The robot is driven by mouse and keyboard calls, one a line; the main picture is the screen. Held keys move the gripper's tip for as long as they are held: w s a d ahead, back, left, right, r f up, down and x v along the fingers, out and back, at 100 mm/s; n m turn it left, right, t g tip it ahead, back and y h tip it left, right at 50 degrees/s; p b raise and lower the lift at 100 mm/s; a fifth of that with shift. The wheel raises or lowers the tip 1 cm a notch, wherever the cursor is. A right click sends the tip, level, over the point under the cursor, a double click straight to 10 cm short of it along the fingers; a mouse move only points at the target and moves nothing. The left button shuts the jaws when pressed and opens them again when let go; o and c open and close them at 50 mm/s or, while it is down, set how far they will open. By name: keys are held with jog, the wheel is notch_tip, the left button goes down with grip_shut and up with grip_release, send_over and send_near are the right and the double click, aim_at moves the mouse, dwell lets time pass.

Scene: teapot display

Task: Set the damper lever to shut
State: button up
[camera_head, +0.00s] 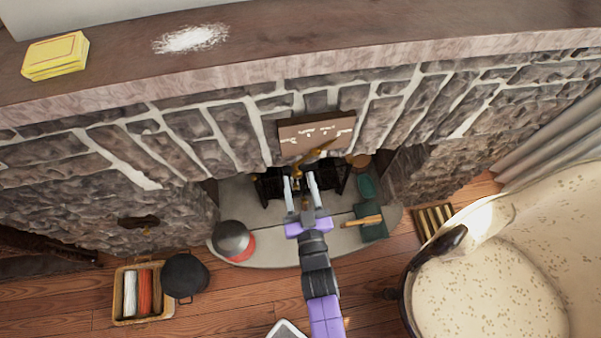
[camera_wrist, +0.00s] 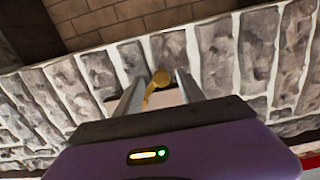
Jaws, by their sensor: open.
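The damper lever (camera_head: 313,156) is a brass-coloured bar slanting across the front of the stone fireplace, just below a brown plaque (camera_head: 300,130) with pale markings. In the wrist view the lever's round knob (camera_wrist: 162,78) and part of its stem show between the two fingers. My gripper (camera_head: 299,181) reaches up to the lever's lower end in the head view, with its fingers apart. It also shows in the wrist view (camera_wrist: 159,83), open around the line of the knob. I cannot tell whether a finger touches the lever.
A dark grate (camera_head: 270,185) stands behind my gripper. A metal pot (camera_head: 231,239) and a green object (camera_head: 368,190) are on the hearth (camera_head: 280,245). A basket (camera_head: 128,307) and a black pot (camera_head: 185,275) stand lower left. A speckled armchair (camera_head: 490,285) fills the lower right. The mantel (camera_head: 300,60) overhangs.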

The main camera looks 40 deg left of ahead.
jog(key=shift+x, duration=1.4)
jog(key=shift+a, duration=0.1)
grip_shut()
